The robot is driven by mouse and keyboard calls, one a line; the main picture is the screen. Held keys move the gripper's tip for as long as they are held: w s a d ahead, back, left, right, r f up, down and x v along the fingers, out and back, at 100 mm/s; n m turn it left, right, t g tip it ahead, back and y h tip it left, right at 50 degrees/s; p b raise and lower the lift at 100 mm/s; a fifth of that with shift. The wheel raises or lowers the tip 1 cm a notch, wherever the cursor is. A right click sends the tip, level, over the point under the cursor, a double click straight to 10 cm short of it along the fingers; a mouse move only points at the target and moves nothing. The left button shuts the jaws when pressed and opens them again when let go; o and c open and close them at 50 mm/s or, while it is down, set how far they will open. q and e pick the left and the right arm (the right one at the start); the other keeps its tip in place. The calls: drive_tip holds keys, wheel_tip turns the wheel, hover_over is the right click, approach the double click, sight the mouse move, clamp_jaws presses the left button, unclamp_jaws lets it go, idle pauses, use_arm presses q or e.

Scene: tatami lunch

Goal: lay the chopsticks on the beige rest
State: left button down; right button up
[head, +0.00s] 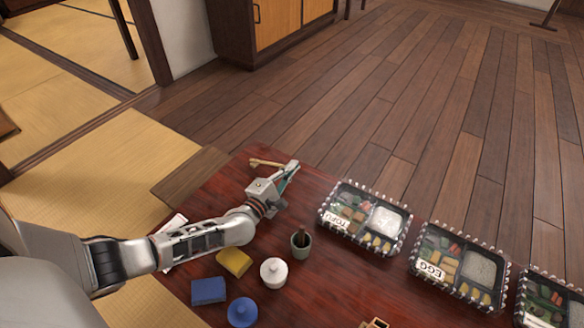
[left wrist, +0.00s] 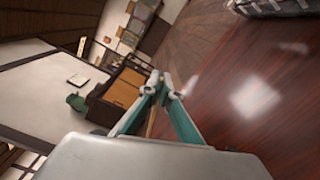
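A small beige piece with a knobbed end (head: 265,163) lies at the far left corner of the red-brown table, just beyond my left gripper. It looks like the beige rest; I cannot tell whether chopsticks lie on it. My left gripper (head: 291,172) is low over the table beside it, its teal fingers close together. A thin tan strip (left wrist: 151,123) shows between the fingers, too small to identify. My right gripper is out of view.
A green cup (head: 301,246) with a dark stick, a white lidded pot (head: 274,271), a yellow block (head: 234,262), a blue block (head: 208,291) and a blue round piece (head: 242,312) stand near my left arm. Bento boxes labelled TOFU (head: 340,221) and EGG (head: 432,270) line the right.

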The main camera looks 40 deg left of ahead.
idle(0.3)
use_arm(q)
drive_tip(key=c, duration=1.7)
unclamp_jaws()
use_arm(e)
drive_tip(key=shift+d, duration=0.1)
use_arm(q)
drive_tip(key=shift+w+r+p, duration=0.1)
drive_tip(key=shift+r+p, duration=0.9)
drive_tip(key=shift+r, duration=0.45)
drive_tip(key=shift+r+p, duration=1.35)
drive_tip(key=shift+r, duration=0.8)
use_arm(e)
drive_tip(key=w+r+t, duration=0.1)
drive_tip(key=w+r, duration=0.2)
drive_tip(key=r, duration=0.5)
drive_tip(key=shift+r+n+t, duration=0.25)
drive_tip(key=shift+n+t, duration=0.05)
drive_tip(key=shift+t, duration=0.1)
use_arm(q)
drive_tip(key=shift+f, duration=0.1)
